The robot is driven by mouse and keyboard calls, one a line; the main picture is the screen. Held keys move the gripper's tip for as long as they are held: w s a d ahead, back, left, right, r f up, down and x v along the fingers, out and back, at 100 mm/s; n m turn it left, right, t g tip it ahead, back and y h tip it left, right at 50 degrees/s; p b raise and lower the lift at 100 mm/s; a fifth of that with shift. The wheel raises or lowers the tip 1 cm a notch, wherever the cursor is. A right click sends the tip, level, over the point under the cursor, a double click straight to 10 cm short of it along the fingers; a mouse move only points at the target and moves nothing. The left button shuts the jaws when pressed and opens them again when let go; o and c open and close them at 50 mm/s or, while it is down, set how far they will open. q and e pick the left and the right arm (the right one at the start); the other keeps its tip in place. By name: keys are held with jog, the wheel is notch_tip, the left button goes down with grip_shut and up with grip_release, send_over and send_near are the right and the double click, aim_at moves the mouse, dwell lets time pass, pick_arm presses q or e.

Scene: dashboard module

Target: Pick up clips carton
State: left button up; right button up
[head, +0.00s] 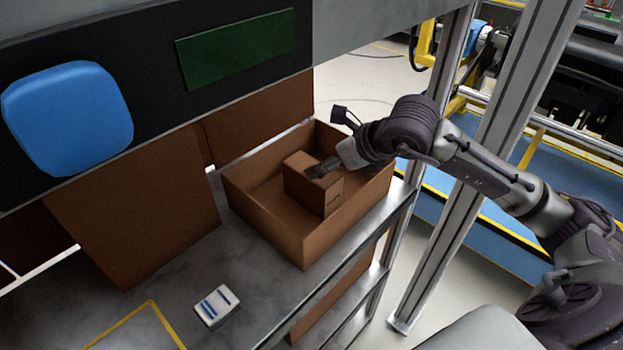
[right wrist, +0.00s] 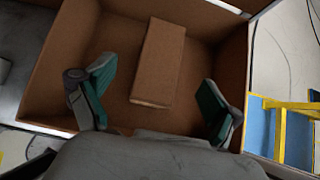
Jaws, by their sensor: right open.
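The clips carton (head: 316,184) is a small brown box standing inside a larger open brown box (head: 305,247) on the grey shelf. My right gripper (head: 322,168) reaches in from the right and is at the carton's upper part in the head view. In the right wrist view the carton (right wrist: 160,62) lies ahead, between and beyond the two spread fingers of the right gripper (right wrist: 155,100). The fingers are open with nothing between their tips. Whether they touch the carton I cannot tell. My left gripper is not in view.
A white and blue packet (head: 216,307) lies on the shelf near a yellow-outlined area (head: 133,325). Brown panels (head: 140,215) stand at the back left. A metal upright post (head: 460,180) stands right of the open box, close to my right arm.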

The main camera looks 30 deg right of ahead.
aim_at(312, 185)
jog(key=shift+x, duration=1)
jog(key=shift+w+f+p, duration=0.15)
jog(key=shift+p, duration=0.15)
jog(key=p+x, duration=0.2)
jog(key=x, duration=0.2)
jog(key=shift+f+p, duration=0.2)
jog(key=shift+p, duration=0.2)
jog(key=shift+w+f, duration=0.25)
jog(key=shift+f, duration=0.15)
jog(key=shift+s, duration=0.1)
jog(key=shift+c, duration=0.4)
jog(key=shift+r, duration=0.15)
jog(key=c, duration=1.5)
